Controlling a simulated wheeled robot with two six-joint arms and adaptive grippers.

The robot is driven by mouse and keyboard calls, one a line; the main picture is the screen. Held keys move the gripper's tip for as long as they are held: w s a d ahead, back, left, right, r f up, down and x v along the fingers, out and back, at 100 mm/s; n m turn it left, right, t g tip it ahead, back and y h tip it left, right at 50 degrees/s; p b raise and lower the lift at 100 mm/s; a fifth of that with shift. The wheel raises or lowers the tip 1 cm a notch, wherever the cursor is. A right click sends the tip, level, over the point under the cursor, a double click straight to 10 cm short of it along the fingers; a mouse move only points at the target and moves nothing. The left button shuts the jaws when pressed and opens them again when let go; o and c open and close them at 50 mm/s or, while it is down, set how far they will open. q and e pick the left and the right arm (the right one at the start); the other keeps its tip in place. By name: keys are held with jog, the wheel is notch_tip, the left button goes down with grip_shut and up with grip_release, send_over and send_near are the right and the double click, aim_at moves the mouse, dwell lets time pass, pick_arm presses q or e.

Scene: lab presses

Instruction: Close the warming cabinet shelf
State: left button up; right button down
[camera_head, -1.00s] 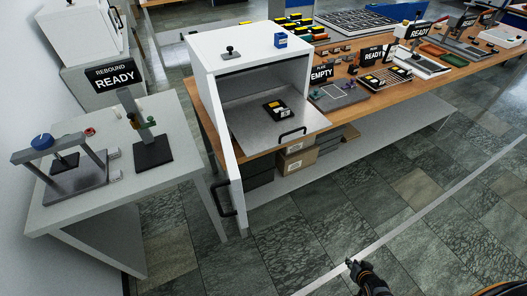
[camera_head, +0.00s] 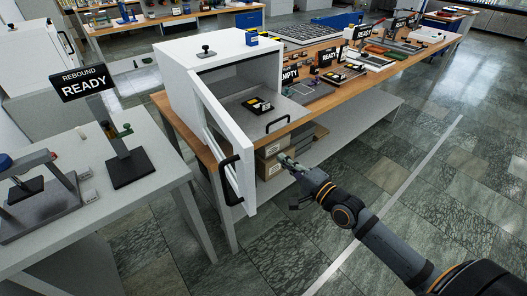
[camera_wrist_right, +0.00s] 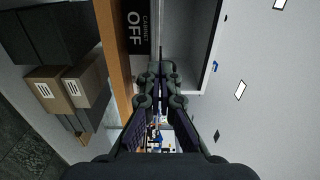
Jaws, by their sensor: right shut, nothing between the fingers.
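The white warming cabinet (camera_head: 217,48) stands on the left end of the wooden bench. Its door (camera_head: 232,150) hangs open at the front left, with a black handle (camera_head: 231,178). The metal shelf (camera_head: 290,107) is out past the front of the cabinet, with a black handle (camera_head: 279,124) at its front edge. A small black item with yellow parts (camera_head: 257,105) lies on it. My right gripper (camera_head: 286,160) is shut and empty, in front of the bench and below the shelf handle in the picture. Its fingers show in the right wrist view (camera_wrist_right: 158,75). My left gripper is out of view.
A sign reading "CABINET OFF" (camera_wrist_right: 138,28) is close to the fingers in the right wrist view. Brown boxes (camera_wrist_right: 62,85) sit under the bench. A grey table (camera_head: 95,170) with a rebound stand (camera_head: 127,160) is at the left. The floor at right is open.

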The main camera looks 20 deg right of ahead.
aim_at(258, 140)
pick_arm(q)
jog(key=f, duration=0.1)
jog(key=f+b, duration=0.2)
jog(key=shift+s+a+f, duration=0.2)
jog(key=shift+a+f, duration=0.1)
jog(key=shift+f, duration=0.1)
pick_arm(e)
jog(key=x, duration=1)
jog(key=shift+f, duration=0.1)
